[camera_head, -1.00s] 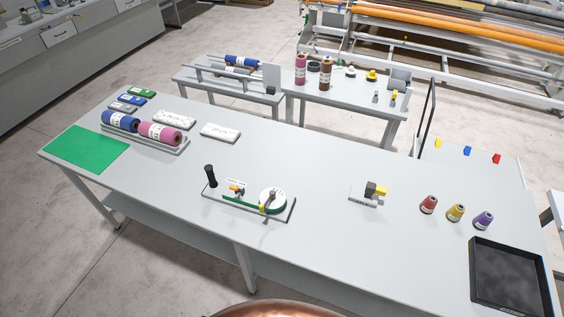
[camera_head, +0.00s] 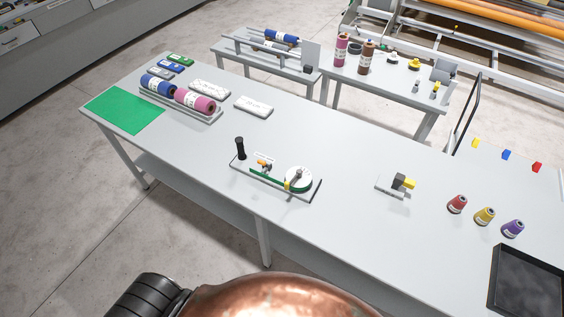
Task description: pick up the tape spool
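The tape spool appears to be the round white disc with a green edge (camera_head: 299,178), on the right part of a flat dispenser base (camera_head: 273,184) near the middle of the long table's front edge. A yellow piece sits at its lower left side, and a green strip runs left from it along the base. A black upright post (camera_head: 240,148) stands at the base's left end. Neither of my grippers is in view, and nothing touches the spool.
The grey table (camera_head: 335,160) is clear around the dispenser. A grey block with a yellow part (camera_head: 400,182), several thread cones (camera_head: 485,215) and a black tray (camera_head: 528,283) lie to the right. Blue and pink rolls (camera_head: 195,101) and a green mat (camera_head: 125,110) lie left.

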